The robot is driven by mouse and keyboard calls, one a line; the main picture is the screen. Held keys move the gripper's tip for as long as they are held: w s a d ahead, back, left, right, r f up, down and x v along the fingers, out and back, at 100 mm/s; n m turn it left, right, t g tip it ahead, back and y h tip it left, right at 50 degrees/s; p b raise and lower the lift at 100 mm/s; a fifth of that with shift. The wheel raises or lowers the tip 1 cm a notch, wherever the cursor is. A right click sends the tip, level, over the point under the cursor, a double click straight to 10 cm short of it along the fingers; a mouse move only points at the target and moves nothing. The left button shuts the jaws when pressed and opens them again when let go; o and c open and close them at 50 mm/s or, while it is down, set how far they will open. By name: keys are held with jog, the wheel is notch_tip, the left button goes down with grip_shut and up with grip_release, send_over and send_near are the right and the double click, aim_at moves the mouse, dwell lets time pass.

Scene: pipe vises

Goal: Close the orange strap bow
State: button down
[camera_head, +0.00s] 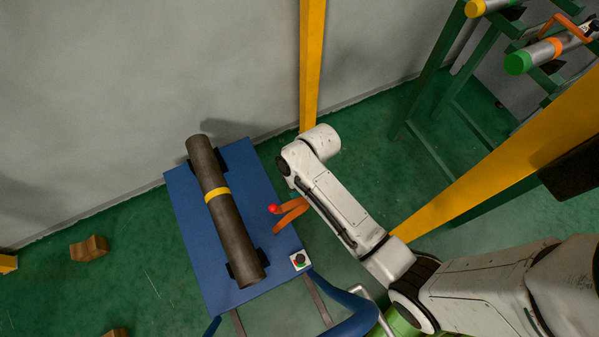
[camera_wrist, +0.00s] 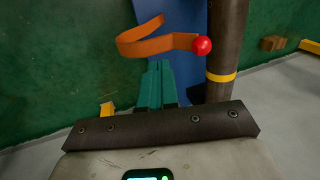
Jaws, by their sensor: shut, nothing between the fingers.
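The orange strap bow (camera_head: 292,212) is a curved band at the right edge of the blue table, with a red ball (camera_head: 273,209) on its free end. It stands beside the dark pipe (camera_head: 228,222), not over it. In the wrist view the bow (camera_wrist: 145,44) curves round on the left and ends at the red ball (camera_wrist: 202,46) close to the pipe (camera_wrist: 226,50). My gripper (camera_wrist: 158,66) has teal fingers, shut and empty, with the tips just below the band in the picture; contact is unclear. In the head view my arm hides the fingers.
The pipe has a yellow band and lies in dark supports on the blue table (camera_head: 184,195). A red and green button box (camera_head: 300,260) sits at its near right corner. Yellow posts (camera_head: 312,60) and a green rack (camera_head: 445,75) stand to the right. Brown blocks (camera_head: 89,248) lie on the floor.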

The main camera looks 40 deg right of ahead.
aim_at(280, 207)
jog(key=a+f, duration=0.1)
jog(key=w+a+f, duration=0.1)
jog(key=a, duration=0.1)
jog(key=shift+a, duration=0.25)
jog(key=shift+w+a, duration=0.1)
jog(key=shift+a, duration=0.15)
